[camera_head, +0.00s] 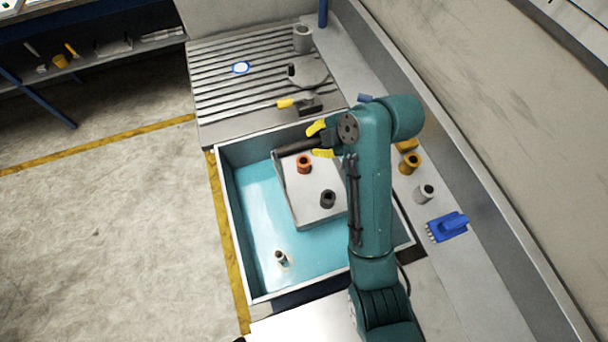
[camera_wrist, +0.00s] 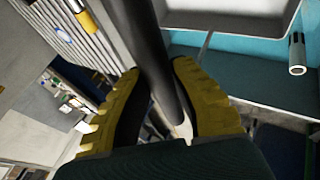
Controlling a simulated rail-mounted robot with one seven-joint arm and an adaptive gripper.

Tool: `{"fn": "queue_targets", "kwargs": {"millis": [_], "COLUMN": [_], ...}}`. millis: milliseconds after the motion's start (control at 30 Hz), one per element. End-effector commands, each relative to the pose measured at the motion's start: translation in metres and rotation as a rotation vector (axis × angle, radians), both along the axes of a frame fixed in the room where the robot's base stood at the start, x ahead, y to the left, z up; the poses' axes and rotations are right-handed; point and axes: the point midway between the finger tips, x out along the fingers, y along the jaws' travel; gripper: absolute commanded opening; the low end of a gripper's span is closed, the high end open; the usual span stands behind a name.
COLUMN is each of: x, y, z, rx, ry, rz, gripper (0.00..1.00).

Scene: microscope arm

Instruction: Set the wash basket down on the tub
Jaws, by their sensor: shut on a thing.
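The wash basket (camera_head: 302,210) is a shallow grey tray with a dark bar handle (camera_head: 294,147) at its far edge. An orange ring (camera_head: 304,164) and a dark ring (camera_head: 327,199) are in it. My gripper (camera_head: 321,140) has yellow fingers and is shut on the handle; the wrist view shows the dark bar (camera_wrist: 152,45) between both fingers (camera_wrist: 160,105). The tub (camera_head: 238,215) is a pale-rimmed box with a blue inside. The basket is over the tub's far right part; whether it touches the tub, I cannot tell.
A small grey cylinder (camera_head: 280,257) stands in the tub's near part. A ribbed drainboard (camera_head: 215,80) with several tools lies beyond the tub. On the right ledge are a yellow ring (camera_head: 410,163), a grey cylinder (camera_head: 424,194) and a blue brush (camera_head: 447,227).

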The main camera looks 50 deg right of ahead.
Motion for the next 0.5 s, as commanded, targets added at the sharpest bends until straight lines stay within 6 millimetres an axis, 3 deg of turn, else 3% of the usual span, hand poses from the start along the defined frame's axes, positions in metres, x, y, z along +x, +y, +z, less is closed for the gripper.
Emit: {"fn": "queue_targets", "kwargs": {"millis": [33,267,500], "x": [0.002,0.001,0.001], "y": [-0.001,-0.001,-0.001], "z": [-0.01,-0.027,-0.084], "rx": [-0.008,-0.006,-0.004], "ry": [-0.012,-0.01,-0.006], "rz": [0.0,0.0,-0.001], "gripper": [0.0,0.0,0.0]}}
